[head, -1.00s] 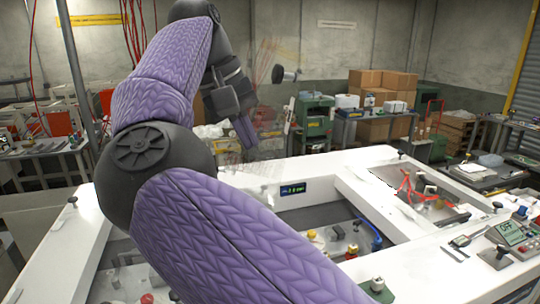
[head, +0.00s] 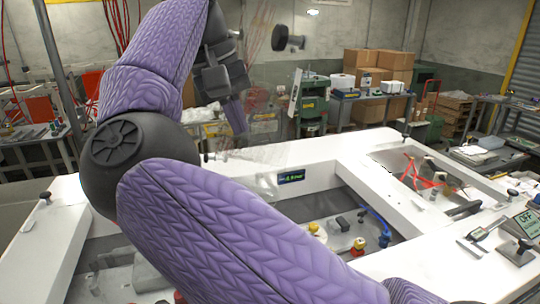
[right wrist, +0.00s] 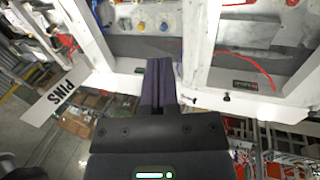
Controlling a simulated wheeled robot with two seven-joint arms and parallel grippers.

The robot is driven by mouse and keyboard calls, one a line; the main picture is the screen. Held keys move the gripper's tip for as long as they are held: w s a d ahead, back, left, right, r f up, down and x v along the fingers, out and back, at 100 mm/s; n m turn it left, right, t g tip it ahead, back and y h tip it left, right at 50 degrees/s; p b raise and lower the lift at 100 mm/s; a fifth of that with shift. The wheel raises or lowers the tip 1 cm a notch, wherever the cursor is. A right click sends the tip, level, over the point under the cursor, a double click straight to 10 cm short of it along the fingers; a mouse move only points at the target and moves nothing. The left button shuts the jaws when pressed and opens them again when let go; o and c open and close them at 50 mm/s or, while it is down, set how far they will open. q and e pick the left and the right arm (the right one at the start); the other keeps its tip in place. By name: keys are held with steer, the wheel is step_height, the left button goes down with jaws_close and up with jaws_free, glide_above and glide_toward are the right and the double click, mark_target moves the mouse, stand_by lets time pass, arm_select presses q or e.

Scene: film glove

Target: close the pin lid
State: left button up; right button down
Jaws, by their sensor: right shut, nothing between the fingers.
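A clear, see-through panel (head: 262,110), apparently the pin lid, stands raised behind the white bench; its edges are hard to make out. A black knob (head: 289,40) shows near its top. My right arm, in a purple sleeve, crosses the head view. Its gripper (head: 238,117) points down beside the clear panel, left of the knob; I cannot tell whether they touch. In the right wrist view the right gripper (right wrist: 158,82) is shut with nothing between its fingers. A white plate marked PINS (right wrist: 62,95) lies to its left. My left gripper is out of view.
The white bench frame (head: 375,185) has recessed bays with small knobs and a blue cable. A small display (head: 291,177) sits on its inner wall. Red wires (head: 422,175) lie in the right bay. A green machine (head: 311,100) and cardboard boxes (head: 370,65) stand behind.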

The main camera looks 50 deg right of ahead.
mark_target(279, 168)
steer(key=d+f, duration=0.1)
steer(key=s+d+f+p, duration=0.1)
steer(key=d+f, duration=0.1)
steer(key=s+d+f+p, duration=0.1)
steer(key=f, duration=0.1)
steer(key=shift+s+d+f, duration=0.1)
steer(key=shift+d, duration=0.3)
steer(key=shift+d+f, duration=0.15)
